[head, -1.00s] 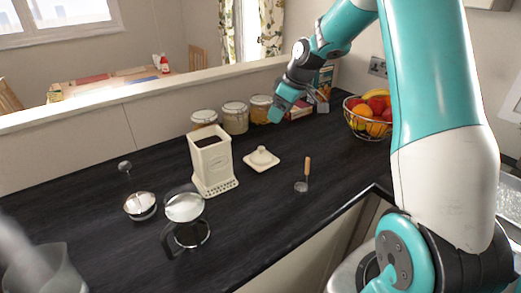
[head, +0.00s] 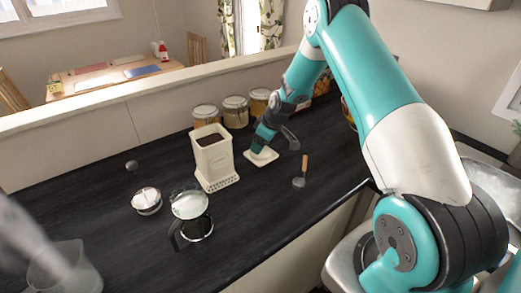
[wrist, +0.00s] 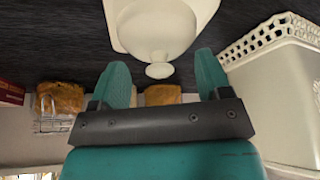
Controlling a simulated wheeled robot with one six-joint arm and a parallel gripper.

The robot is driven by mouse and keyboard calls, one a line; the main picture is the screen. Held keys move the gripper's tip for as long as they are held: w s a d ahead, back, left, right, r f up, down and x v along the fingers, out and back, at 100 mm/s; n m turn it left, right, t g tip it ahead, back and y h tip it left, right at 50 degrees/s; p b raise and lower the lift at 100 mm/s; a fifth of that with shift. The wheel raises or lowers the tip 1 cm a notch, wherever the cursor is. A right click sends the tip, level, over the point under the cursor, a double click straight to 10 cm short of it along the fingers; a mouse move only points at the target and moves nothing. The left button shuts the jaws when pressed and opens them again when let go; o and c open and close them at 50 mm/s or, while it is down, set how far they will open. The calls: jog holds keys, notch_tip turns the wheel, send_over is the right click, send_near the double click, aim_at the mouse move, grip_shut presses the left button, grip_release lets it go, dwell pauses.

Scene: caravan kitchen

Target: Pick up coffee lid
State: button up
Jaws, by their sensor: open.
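The coffee lid (head: 262,158) is a cream square lid with a round knob. It lies on the dark worktop just right of the open cream coffee canister (head: 213,160). My gripper (head: 258,147) is over the lid and hides part of it in the head view. In the wrist view the lid (wrist: 160,25) is ahead of the fingers, with its knob pointing at my gripper (wrist: 161,65). The two teal fingers are open, one on each side of the knob, with space between. I cannot tell whether the fingertips reach past the knob.
The canister (wrist: 275,85) stands close beside the right finger in the wrist view. Glass jars (head: 236,111) line the back wall. A French press (head: 191,218) and sugar bowl (head: 146,200) stand front left.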

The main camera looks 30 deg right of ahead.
jog(key=shift+w+f, duration=0.15)
jog(key=shift+f, duration=0.3)
jog(key=c, duration=1.1)
jog(key=shift+a, duration=0.1)
jog(key=shift+c, duration=0.5)
jog(key=shift+f, duration=0.1)
